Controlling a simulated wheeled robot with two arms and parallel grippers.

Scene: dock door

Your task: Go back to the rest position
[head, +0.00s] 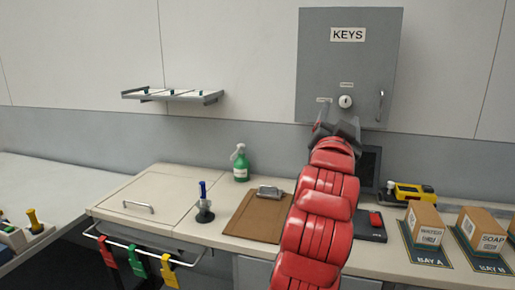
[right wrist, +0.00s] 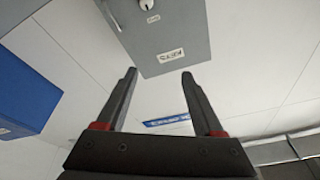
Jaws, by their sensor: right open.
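My right arm, red, rises from the bottom centre of the head view. My right gripper (head: 335,122) is in front of the lower part of the grey key cabinet (head: 349,65). Its two dark fingers stand apart in the right wrist view (right wrist: 159,74), with nothing between them. The cabinet (right wrist: 165,25) shows upside down there, beyond the fingertips. Its door is shut, with a round knob (head: 345,101) and a handle (head: 381,105) on it. I cannot tell whether the gripper touches the cabinet. My left gripper is in neither view.
Below is a counter with a clipboard (head: 255,219), a green spray bottle (head: 241,166), a pen in a stand (head: 204,203), a yellow device (head: 409,192) and two boxes (head: 424,224) (head: 482,229). A wall shelf (head: 173,95) is at left. Coloured tags hang from a front rail (head: 128,245).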

